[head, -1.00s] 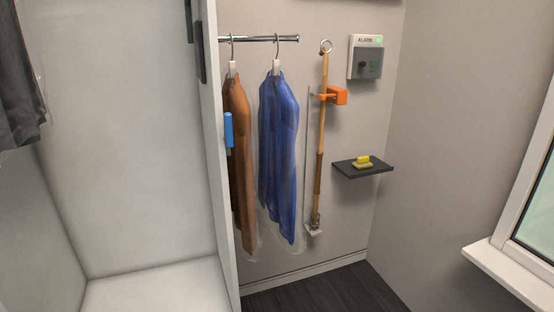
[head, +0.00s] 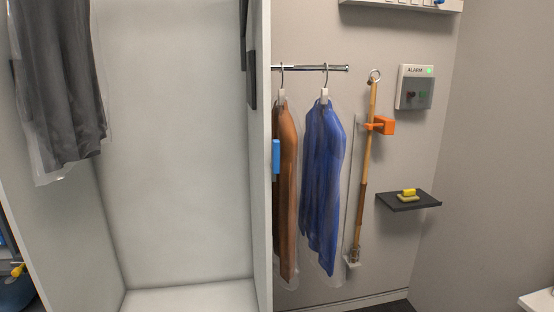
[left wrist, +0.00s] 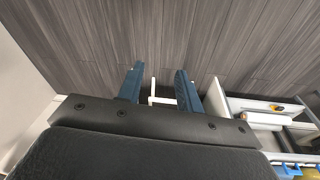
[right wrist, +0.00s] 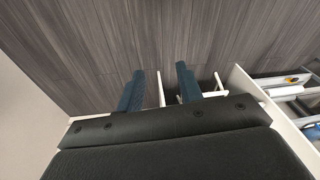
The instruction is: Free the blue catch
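The blue catch (head: 276,156) is a small upright block on the front edge of the white cabinet's right side panel (head: 262,215) in the head view. It stands just left of the brown garment. Neither gripper shows in the head view. In the left wrist view my left gripper (left wrist: 160,84) has its two blue fingers apart with nothing between them. In the right wrist view my right gripper (right wrist: 160,86) also has its fingers apart and empty. Both point toward the dark wood floor, away from the catch.
A rail (head: 310,68) holds a brown garment (head: 287,190) and a blue garment (head: 322,180). To their right are a pole (head: 366,170) in an orange clip (head: 381,125), an alarm box (head: 415,88) and a dark shelf (head: 408,201). A drawer unit (left wrist: 255,104) stands near the left gripper.

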